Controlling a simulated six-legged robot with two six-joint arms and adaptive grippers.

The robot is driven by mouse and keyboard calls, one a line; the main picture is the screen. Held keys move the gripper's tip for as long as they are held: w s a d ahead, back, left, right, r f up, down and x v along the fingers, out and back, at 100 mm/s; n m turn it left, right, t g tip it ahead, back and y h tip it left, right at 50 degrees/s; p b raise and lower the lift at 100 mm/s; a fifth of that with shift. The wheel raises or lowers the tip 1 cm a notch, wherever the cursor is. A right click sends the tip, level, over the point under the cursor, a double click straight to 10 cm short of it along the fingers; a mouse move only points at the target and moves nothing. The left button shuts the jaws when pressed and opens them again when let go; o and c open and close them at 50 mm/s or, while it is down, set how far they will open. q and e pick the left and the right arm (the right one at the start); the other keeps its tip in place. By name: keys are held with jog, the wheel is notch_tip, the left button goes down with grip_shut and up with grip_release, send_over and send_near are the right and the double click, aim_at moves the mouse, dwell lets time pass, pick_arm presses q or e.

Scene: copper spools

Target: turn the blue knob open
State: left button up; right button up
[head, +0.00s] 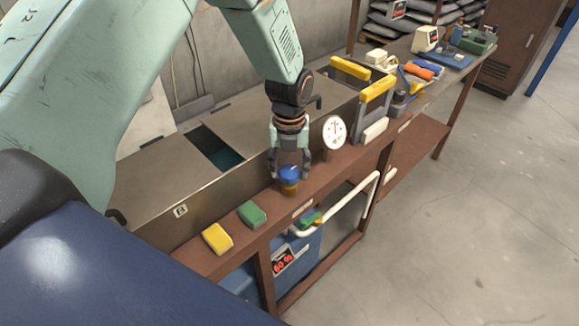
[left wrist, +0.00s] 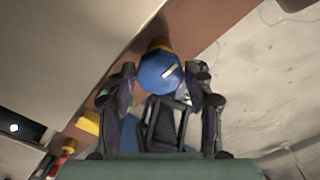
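The blue knob (head: 289,173) sits on a brass-coloured base on the brown ledge at the front of the grey metal tank. My left gripper (head: 290,170) points down over the knob, one finger on each side. In the left wrist view its fingers (left wrist: 159,72) stand apart, with a thin gap at the knob's left side; contact on the right side cannot be told. My right gripper is not in view.
A white dial gauge (head: 334,132) stands close to the right of the knob. Green (head: 251,214) and yellow (head: 217,238) blocks lie on the ledge to the left. A white pipe (head: 345,205) runs below the ledge. Yellow-handled frames (head: 376,90) stand farther along.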

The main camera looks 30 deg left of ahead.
pick_arm(q)
jog(key=c, duration=0.6)
jog(key=shift+c, duration=0.2)
